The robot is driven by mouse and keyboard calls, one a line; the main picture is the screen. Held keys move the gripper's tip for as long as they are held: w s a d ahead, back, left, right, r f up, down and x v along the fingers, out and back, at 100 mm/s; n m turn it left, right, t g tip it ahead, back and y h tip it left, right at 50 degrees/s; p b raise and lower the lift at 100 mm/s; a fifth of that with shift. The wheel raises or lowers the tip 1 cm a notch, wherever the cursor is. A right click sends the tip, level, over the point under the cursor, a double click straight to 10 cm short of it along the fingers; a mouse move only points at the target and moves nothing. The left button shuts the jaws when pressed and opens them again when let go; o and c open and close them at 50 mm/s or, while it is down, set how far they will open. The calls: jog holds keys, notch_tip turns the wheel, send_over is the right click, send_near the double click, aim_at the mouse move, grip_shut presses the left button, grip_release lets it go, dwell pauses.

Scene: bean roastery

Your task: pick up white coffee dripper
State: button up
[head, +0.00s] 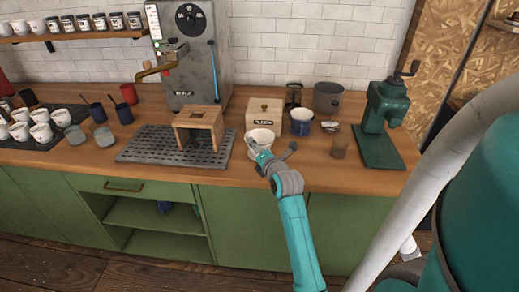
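A white, round-rimmed vessel (262,134), which looks like the white coffee dripper, is near the counter's front edge, in front of a small wooden box. My gripper (271,148) is just in front of it and hides its lower part. The fingers look spread apart, one at the vessel's left front and one to its right. I cannot tell whether they touch it. A second white-rimmed piece with a blue body (301,122) stands to the right and farther back.
The wooden box (264,113) stands behind the vessel. A wooden stand (199,127) on a dark grate (150,146) is to the left. Several white cups stand far left.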

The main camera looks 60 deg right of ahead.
jog(key=shift+w+d+f, duration=0.1)
jog(key=shift+w+d, duration=0.1)
jog(key=shift+w, duration=0.05)
grip_shut()
